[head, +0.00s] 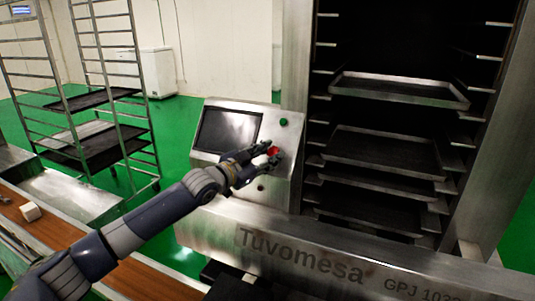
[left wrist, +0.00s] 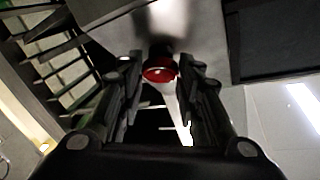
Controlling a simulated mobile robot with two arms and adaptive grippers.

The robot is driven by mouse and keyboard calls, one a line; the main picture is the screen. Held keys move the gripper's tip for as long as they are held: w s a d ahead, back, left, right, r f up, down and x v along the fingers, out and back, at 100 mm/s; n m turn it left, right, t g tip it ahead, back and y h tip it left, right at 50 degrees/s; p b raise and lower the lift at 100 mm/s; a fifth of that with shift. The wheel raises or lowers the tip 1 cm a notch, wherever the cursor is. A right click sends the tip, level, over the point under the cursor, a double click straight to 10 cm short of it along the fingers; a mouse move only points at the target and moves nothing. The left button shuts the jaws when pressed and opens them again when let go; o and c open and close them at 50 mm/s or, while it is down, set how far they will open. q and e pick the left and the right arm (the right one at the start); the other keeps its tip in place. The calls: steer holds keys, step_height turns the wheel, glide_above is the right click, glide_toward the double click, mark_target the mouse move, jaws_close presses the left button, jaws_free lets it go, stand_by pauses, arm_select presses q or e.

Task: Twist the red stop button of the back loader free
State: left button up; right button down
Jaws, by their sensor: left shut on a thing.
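The red stop button (head: 273,151) sits on the sloped metal control panel (head: 283,168) of the loader, below a green button (head: 283,122) and right of a dark screen (head: 228,131). My left gripper (head: 268,154) is at the red button, its fingers on either side and shut on it. In the left wrist view the red button (left wrist: 160,68) shows between the two fingertips (left wrist: 158,62). The fingers partly cover the button in the head view. My right gripper is not in view.
The tall loader frame with several dark trays (head: 385,152) stands right of the panel. A wheeled rack (head: 112,98) stands at the back left. A conveyor with a brown belt (head: 60,232) and a pale block (head: 30,211) runs at the lower left. Green floor lies behind.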

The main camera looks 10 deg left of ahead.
arm_select(q)
steer(key=shift+f, duration=0.15)
steer(key=o, duration=1)
steer(key=shift+w, duration=0.1)
steer(key=shift+o, duration=0.4)
steer(key=shift+w+f, duration=0.15)
steer(key=shift+w, duration=0.1)
steer(key=shift+s+a, duration=0.2)
steer(key=shift+s, duration=0.3)
steer(key=v, duration=1.1)
